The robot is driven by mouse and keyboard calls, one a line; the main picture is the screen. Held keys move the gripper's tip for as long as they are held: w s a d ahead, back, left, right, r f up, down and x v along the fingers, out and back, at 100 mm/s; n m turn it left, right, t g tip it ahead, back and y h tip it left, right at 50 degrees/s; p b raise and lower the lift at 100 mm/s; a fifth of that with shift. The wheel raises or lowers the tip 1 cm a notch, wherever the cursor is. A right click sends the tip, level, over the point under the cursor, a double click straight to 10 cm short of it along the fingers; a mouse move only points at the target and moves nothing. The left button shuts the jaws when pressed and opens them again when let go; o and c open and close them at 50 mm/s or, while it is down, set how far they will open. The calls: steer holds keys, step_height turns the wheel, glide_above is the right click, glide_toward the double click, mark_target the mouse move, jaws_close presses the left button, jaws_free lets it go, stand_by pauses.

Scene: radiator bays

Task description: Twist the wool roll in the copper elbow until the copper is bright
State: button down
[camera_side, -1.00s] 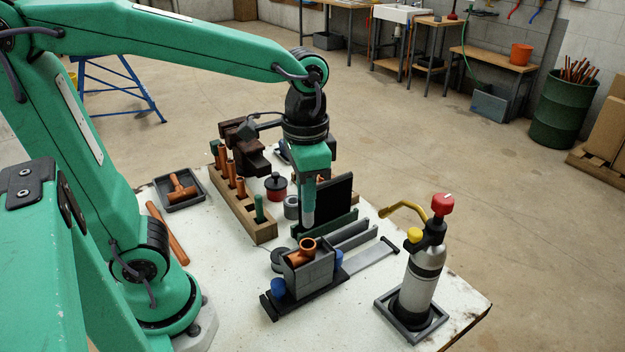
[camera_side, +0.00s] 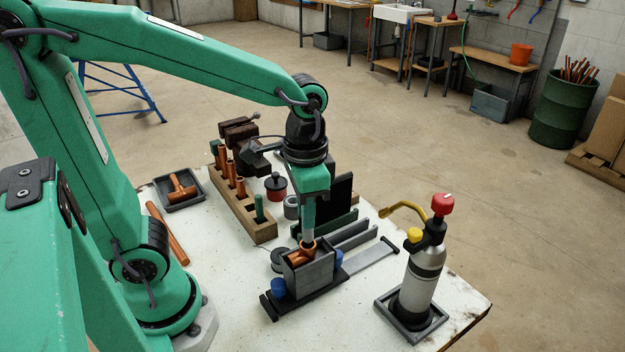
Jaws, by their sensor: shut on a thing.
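The copper elbow (camera_side: 299,257) sits in a grey block holder (camera_side: 318,273) on a black base, with blue knobs at its sides. My gripper (camera_side: 308,222) points straight down above it and is shut on the grey wool roll (camera_side: 308,235). The roll is upright, with its lower end at the elbow's upper mouth. I cannot tell how far it is inside, and the elbow's inner surface is hidden.
A gas torch (camera_side: 427,270) stands in a square tray at the right. A wooden rack (camera_side: 262,232) with copper pipes, a red-and-black tin (camera_side: 275,187), grey upright plates (camera_side: 352,234) and a dark tray (camera_side: 190,200) with a copper tee surround the work.

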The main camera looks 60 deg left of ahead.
steer(key=shift+f, duration=0.2)
stand_by(0.3)
steer(key=shift+f, duration=0.4)
steer(key=shift+f, duration=0.15)
steer(key=shift+f, duration=0.6)
steer(key=shift+n, duration=0.3)
stand_by(0.5)
